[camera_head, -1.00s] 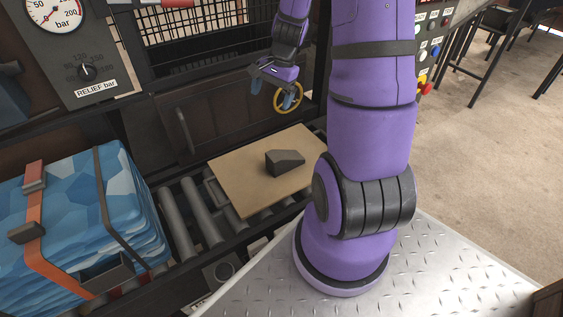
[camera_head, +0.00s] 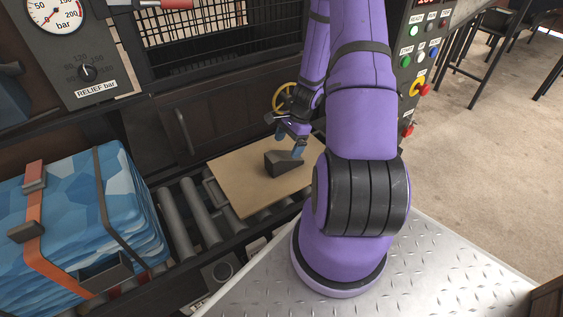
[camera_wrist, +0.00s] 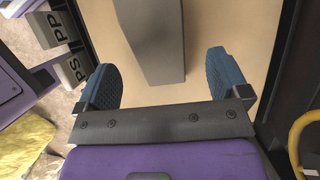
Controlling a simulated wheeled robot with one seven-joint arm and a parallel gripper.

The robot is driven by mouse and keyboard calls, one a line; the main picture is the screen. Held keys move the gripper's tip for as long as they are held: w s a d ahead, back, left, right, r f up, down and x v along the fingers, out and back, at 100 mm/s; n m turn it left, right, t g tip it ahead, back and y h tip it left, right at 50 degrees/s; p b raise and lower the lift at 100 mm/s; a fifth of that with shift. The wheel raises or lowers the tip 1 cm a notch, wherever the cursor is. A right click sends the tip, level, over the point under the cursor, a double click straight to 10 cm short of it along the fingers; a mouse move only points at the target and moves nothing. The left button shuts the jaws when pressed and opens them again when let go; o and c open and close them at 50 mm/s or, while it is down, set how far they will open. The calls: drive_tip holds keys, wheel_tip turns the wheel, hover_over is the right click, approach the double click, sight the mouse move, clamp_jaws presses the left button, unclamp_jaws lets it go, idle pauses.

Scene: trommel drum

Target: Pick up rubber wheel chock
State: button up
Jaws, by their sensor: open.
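The rubber wheel chock (camera_head: 281,164) is a dark grey wedge lying on a tan board. In the wrist view the chock (camera_wrist: 152,40) runs from the top edge down between the two blue fingertips, with clear space on both sides. My gripper (camera_head: 289,143) is just above and behind the chock in the head view. My gripper (camera_wrist: 163,85) is open and empty, with its blue padded fingers apart. Whether the fingertips are level with the chock is hard to tell.
The tan board (camera_head: 236,180) rests on a roller conveyor (camera_head: 203,211). A yellow handwheel (camera_head: 285,97) is behind my gripper. A strapped blue bundle (camera_head: 75,215) stands at left, and a control panel (camera_head: 420,60) with buttons is at right.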

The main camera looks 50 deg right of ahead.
sight(283, 155)
drive_tip(key=shift+a+x, duration=0.1)
drive_tip(key=shift+x, duration=1.45)
drive_tip(key=shift+a+x, duration=0.15)
drive_tip(key=shift+x, duration=1.45)
drive_tip(key=shift+r, duration=0.15)
drive_tip(key=c, duration=1.3)
drive_tip(key=shift+o, duration=0.2)
drive_tip(key=shift+r, duration=0.15)
